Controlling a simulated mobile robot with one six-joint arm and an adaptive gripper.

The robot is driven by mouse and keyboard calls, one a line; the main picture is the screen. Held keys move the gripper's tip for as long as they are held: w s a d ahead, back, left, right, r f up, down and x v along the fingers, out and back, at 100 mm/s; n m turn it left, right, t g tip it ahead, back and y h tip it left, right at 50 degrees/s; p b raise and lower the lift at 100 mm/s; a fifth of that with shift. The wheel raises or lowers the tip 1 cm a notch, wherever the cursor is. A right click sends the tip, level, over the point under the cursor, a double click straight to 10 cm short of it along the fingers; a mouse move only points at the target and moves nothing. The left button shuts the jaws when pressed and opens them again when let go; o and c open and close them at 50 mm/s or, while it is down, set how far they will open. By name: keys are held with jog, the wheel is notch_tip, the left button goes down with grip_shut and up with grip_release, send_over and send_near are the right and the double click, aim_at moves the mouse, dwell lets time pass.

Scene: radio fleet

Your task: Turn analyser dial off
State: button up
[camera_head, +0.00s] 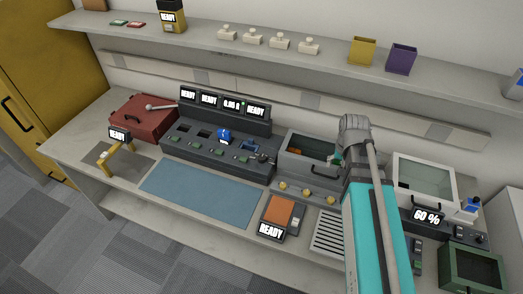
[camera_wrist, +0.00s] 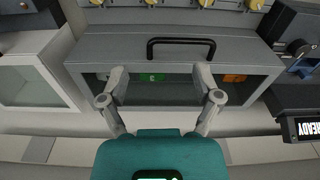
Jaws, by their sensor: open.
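A dark round dial (camera_head: 262,157) sits at the right end of the long dark console (camera_head: 180,145). A dark knob with a bluish part (camera_wrist: 298,48) shows at the right edge of the wrist view, beside a READY screen. Small dark knobs (camera_head: 460,233) also sit by the 60 % display at right. I cannot tell for sure which is the analyser's dial. My gripper (camera_wrist: 162,82) is open and empty over the grey box with a clear window (camera_wrist: 180,45), apart from the knob.
The grey box has a black handle (camera_wrist: 181,42) and yellow knobs; green and orange items show inside. A white windowed box (camera_head: 422,172) stands at right. An orange-topped device (camera_head: 280,212) sits in front. The blue mat (camera_head: 200,188) is bare. A shelf (camera_head: 215,38) runs above.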

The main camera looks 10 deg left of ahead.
jog(key=w+a+m, duration=0.1)
jog(key=w+a, duration=0.6)
jog(key=a, duration=0.7)
jog(key=m, duration=0.2)
send_over(262, 157)
jog(key=shift+r+g, duration=0.25)
jog(key=shift+g, duration=0.05)
jog(key=shift+f, duration=0.1)
notch_tip(262, 157, down, 14)
jog(key=b, duration=1.3)
jog(key=shift+r+b, duration=0.2)
jog(key=shift+b, duration=0.15)
jog(key=shift+c, duration=0.2)
grip_shut()
